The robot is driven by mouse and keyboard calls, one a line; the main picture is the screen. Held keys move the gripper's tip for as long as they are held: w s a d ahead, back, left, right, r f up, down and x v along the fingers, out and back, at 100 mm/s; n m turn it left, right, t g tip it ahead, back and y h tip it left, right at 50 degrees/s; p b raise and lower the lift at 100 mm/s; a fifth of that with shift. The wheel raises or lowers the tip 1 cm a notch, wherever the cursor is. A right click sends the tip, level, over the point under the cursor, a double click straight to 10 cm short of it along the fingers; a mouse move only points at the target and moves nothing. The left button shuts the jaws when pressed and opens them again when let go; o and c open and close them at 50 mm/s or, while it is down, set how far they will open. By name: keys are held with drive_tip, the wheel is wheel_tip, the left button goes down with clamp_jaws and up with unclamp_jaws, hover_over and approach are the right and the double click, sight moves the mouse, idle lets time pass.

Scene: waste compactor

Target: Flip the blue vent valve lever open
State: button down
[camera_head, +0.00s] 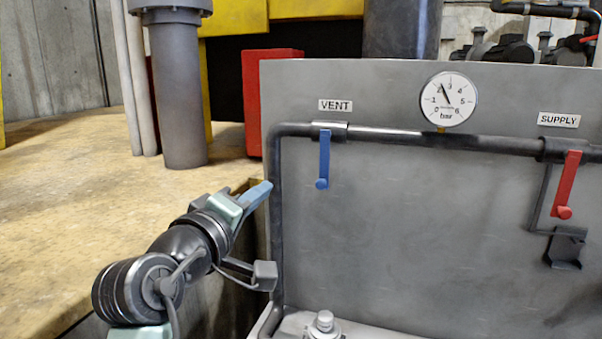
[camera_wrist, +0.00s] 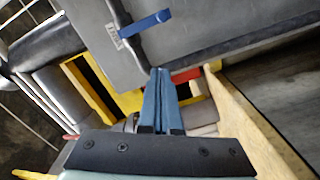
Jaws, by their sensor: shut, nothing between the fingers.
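The blue vent valve lever (camera_head: 323,160) hangs straight down from the pipe below the VENT label (camera_head: 336,105) on the grey panel. In the wrist view the blue lever (camera_wrist: 147,23) lies ahead of the fingertips and above them in the picture, with a visible gap. My gripper (camera_head: 268,186) is at the panel's left edge, left of the lever and slightly lower in the head view. Its blue fingers (camera_wrist: 160,72) are shut together and empty. They do not touch the lever.
A dark pipe (camera_head: 400,135) runs across the panel (camera_head: 400,230). A pressure gauge (camera_head: 448,99) reads between 2 and 3 bar. A red supply lever (camera_head: 567,185) hangs down at the right. A red box (camera_head: 270,95) stands behind the panel's left edge. The space before the panel looks clear.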

drive_tip(key=p, duration=0.2)
approach(323, 162)
drive_tip(key=w+a, duration=0.4)
drive_tip(key=w, duration=0.1)
drive_tip(key=shift+w+d+f+p, duration=0.1)
drive_tip(key=shift+d+f+p, duration=0.25)
drive_tip(key=shift+d+f, duration=0.5)
drive_tip(key=shift+w+d+f+p, duration=0.1)
drive_tip(key=shift+d+f+p, duration=0.35)
drive_tip(key=shift+d, duration=0.6)
drive_tip(key=shift+f, duration=0.1)
drive_tip(key=shift+s+d+n+p, duration=0.15)
drive_tip(key=shift+d+n+p, duration=0.25)
drive_tip(key=shift+n+p, duration=0.3)
